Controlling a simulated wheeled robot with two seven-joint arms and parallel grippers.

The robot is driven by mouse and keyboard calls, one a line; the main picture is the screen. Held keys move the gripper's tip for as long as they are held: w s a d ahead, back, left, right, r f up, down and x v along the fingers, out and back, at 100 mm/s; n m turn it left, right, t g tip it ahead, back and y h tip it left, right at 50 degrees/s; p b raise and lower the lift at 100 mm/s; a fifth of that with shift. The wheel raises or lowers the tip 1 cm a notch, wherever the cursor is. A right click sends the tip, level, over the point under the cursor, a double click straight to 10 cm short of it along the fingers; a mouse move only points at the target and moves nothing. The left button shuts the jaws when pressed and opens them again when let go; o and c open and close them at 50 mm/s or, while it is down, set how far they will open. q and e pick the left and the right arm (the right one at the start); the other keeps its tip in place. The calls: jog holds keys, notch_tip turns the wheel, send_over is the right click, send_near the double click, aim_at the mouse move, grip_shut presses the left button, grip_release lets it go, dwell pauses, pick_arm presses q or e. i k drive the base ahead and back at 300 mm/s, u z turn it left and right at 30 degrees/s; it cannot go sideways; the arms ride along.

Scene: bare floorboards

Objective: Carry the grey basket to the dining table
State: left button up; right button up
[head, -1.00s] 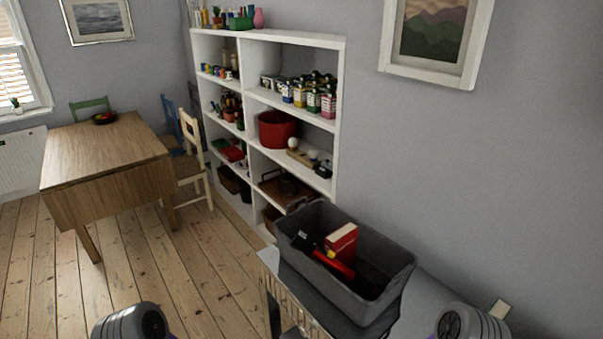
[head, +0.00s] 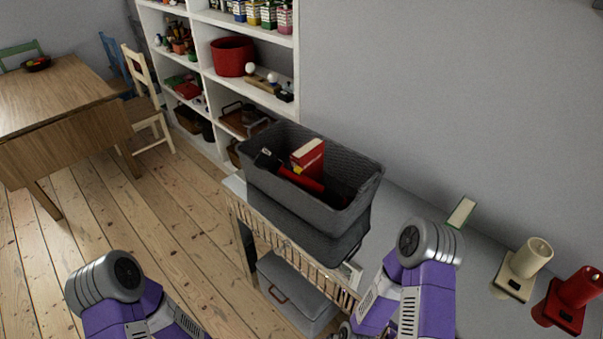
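The grey basket (head: 300,218) stands on a grey-topped side table (head: 400,205) against the wall, in the middle of the head view. It holds a red book-like box (head: 308,157) and a black and red object (head: 290,174). The wooden dining table (head: 60,105) is at the far left, across the floor. My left arm is at the bottom left, over the floor, and its gripper is out of view. My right arm is at the bottom, just right of the basket. The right gripper's fingers cannot be made out at the bottom edge.
A white shelf unit (head: 200,55) stands behind the basket. A cream chair (head: 147,95) is beside the dining table. A grey box (head: 292,290) sits beneath. Floorboards between are clear.

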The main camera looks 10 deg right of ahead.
aim_at(20, 99)
jog(key=u, duration=1.65)
jog(key=i, duration=1.55)
jog(key=z, duration=2.4)
